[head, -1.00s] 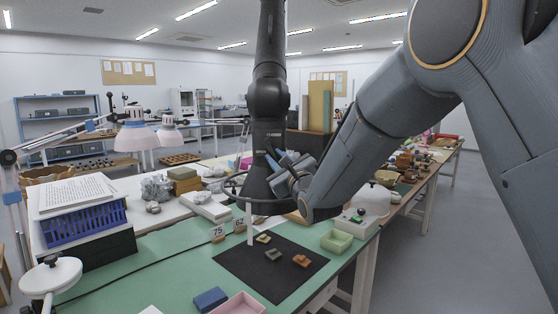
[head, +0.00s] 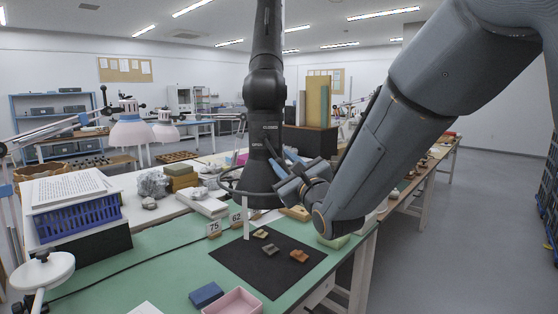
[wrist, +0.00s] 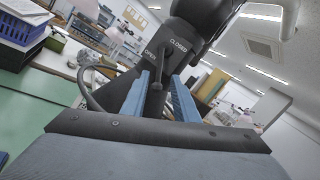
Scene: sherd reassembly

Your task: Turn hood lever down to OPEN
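The black extraction hood (head: 252,178) hangs on its dark duct arm over the green bench. In the wrist view the hood's collar (wrist: 203,14) carries white OPEN and CLOSED labels. The hood lever (wrist: 156,92) is a dark rod below these labels, toward the OPEN side of the picture. My gripper (wrist: 160,80) has its two blue fingers apart, one on each side of the lever. A gap shows beside the lever, so it does not look clamped. In the head view my gripper (head: 281,163) is at the hood's right side; the lever is hard to make out there.
A black mat (head: 238,267) with several sherds lies below the hood. A pink tray (head: 233,302) and a blue block (head: 206,294) are at the front edge. Open floor lies at right.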

